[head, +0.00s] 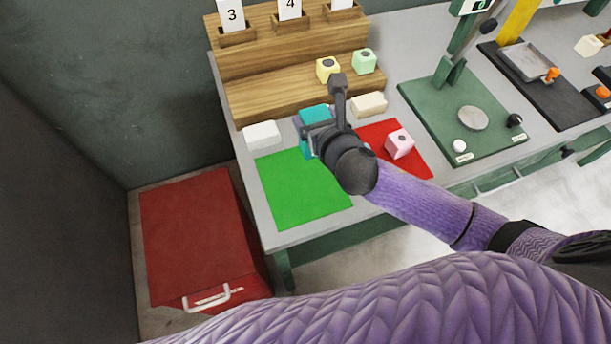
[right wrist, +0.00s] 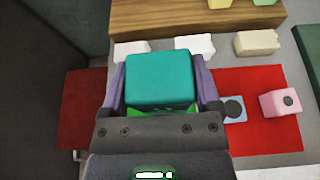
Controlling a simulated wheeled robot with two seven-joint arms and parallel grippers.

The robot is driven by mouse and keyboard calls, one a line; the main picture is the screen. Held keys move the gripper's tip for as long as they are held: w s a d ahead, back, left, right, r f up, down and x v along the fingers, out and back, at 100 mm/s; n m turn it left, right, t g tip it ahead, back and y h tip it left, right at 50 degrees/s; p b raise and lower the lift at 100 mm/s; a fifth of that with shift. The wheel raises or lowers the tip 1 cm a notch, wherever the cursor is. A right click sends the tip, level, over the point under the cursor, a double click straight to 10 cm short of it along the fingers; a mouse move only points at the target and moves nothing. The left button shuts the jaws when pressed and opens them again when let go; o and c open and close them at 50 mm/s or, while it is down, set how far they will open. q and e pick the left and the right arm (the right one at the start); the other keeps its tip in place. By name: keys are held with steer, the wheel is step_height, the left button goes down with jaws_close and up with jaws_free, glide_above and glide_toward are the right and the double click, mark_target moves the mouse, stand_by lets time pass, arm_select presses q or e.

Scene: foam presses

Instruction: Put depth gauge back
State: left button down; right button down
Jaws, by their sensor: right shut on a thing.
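My right gripper (head: 312,138) is shut on a teal block (right wrist: 160,80). In the right wrist view the block sits between the two purple fingers. In the head view the block (head: 315,113) shows partly behind the gripper, above the back part of the green mat (head: 300,200). I cannot tell for certain which thing is the depth gauge; no other gauge stands out clearly. My left gripper is not in view.
A pink cube (head: 400,143) sits on the red mat (head: 420,165). A white block (head: 262,135) and a cream block (head: 369,104) lie before the wooden stepped rack (head: 270,95). A green press (head: 460,115) stands right. A red box (head: 195,235) is on the floor.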

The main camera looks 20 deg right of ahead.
steer(key=a+f+b, duration=0.1)
steer(key=f+b, duration=0.1)
steer(key=f, duration=0.1)
steer(key=a+f+b, duration=0.1)
steer(key=f, duration=0.3)
steer(key=f+b, duration=0.2)
steer(key=f, duration=0.1)
steer(key=shift+s+a+f+b, duration=0.15)
steer(key=shift+a+f+b, duration=0.1)
steer(key=shift+a+b, duration=0.15)
steer(key=c, duration=1.3)
jaws_free()
steer(key=shift+r, duration=0.1)
steer(key=shift+c, duration=0.2)
steer(key=o, duration=1.3)
steer(key=shift+o, duration=0.2)
